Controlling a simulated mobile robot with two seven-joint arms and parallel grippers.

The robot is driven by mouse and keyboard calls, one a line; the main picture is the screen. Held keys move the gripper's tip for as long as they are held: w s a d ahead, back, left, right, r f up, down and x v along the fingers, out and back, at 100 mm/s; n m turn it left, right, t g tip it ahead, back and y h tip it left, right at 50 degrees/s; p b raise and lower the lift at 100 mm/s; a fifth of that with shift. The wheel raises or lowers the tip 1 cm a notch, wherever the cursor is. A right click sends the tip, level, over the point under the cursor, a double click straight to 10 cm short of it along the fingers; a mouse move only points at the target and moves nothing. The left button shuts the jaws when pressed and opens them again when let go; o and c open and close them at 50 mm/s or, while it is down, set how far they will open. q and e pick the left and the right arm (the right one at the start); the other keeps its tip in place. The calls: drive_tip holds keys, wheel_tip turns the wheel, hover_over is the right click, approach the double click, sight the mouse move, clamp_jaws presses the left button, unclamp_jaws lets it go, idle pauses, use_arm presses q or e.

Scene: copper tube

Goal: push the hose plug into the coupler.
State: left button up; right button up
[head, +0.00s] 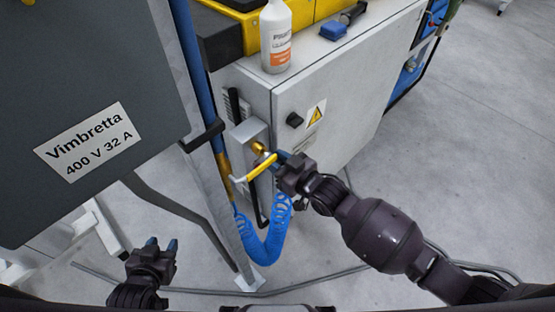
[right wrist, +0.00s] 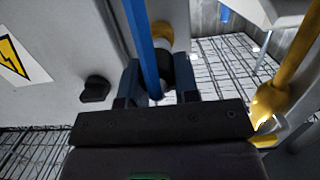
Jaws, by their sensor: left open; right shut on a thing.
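The brass-coloured coupler (head: 258,148) sticks out of a small grey box on the side of the pale cabinet. In the right wrist view it shows as a yellow-brass ring (right wrist: 162,36) just beyond my fingers. My right gripper (head: 280,157) is at the coupler and shut on the hose plug (right wrist: 156,88), which shows dark and pale between the fingers. The blue hose (right wrist: 141,40) crosses in front of the plug and partly hides it. I cannot tell whether the plug touches or enters the coupler. My left gripper (head: 162,244) is open and empty, low at the left.
The blue coiled hose (head: 266,245) hangs below the cabinet (head: 345,85). A yellow bar (head: 258,168) lies close beside my right gripper. A blue pipe and grey post (head: 222,205) stand to the left, beside the dark Vimbretta panel (head: 95,60). A bottle (head: 276,38) stands on top.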

drive_tip(key=shift+x, duration=0.8)
drive_tip(key=o, duration=1)
drive_tip(key=shift+r, duration=0.1)
drive_tip(key=v, duration=1.1)
drive_tip(key=shift+w, duration=0.1)
